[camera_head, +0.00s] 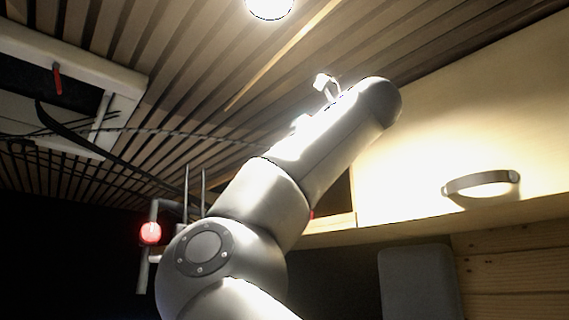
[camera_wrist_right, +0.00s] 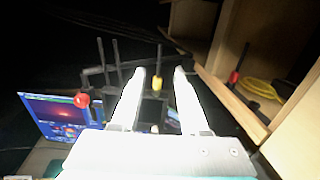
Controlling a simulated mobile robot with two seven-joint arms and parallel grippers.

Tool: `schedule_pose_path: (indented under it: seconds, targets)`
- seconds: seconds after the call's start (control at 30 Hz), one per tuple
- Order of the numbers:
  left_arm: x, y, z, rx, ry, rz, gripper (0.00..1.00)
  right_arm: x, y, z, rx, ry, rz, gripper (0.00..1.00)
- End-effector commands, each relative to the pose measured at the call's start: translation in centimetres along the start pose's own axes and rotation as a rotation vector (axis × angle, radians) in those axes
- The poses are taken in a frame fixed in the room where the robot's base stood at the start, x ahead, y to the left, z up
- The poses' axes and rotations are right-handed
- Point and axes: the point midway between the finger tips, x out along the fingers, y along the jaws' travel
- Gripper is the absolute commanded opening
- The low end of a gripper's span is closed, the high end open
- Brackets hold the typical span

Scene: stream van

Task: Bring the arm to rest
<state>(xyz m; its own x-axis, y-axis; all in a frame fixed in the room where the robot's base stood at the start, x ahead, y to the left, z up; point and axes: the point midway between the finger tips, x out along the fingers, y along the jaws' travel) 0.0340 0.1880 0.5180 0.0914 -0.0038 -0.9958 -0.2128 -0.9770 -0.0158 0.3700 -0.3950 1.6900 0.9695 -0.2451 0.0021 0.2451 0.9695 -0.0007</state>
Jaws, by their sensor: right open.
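In the head view one of my arms (camera_head: 270,200) rises from the bottom and reaches up and to the right under the slatted ceiling. Its gripper cannot be made out there. In the right wrist view my right gripper (camera_wrist_right: 160,74) has its two bright fingers apart. No object is held between them; a dark area and a small yellow thing (camera_wrist_right: 156,84) show behind the gap, apart from the fingers. My left gripper is in neither view.
A rack with a red ball (camera_head: 150,232) stands beside my arm, left. A wall cabinet (camera_head: 450,130) with a handle (camera_head: 482,184) is at right. The wrist view shows a lit screen (camera_wrist_right: 58,115), a wooden shelf edge (camera_wrist_right: 228,98) and a yellow coil (camera_wrist_right: 260,88).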

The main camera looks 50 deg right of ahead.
Motion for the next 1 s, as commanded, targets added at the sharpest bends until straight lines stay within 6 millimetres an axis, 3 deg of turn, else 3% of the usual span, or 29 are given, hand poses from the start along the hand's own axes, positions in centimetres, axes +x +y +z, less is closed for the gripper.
schedule_pose_path:
  seconds: [0.67,0.77,1.0]
  targets:
    - [0.1,0.0,0.0,0.0,0.0,0.0,0.74,-0.1,-0.4,-0.4,0.003,0.007,-0.021,0.44]
    - [0.1,0.0,0.0,0.0,0.0,0.0,0.74,1.1,-1.8,-1.8,0.009,0.032,-0.107,0.44]
    - [0.1,0.0,0.0,0.0,0.0,0.0,0.74,3.8,-8.6,-7.8,-0.048,0.106,-0.562,0.44]
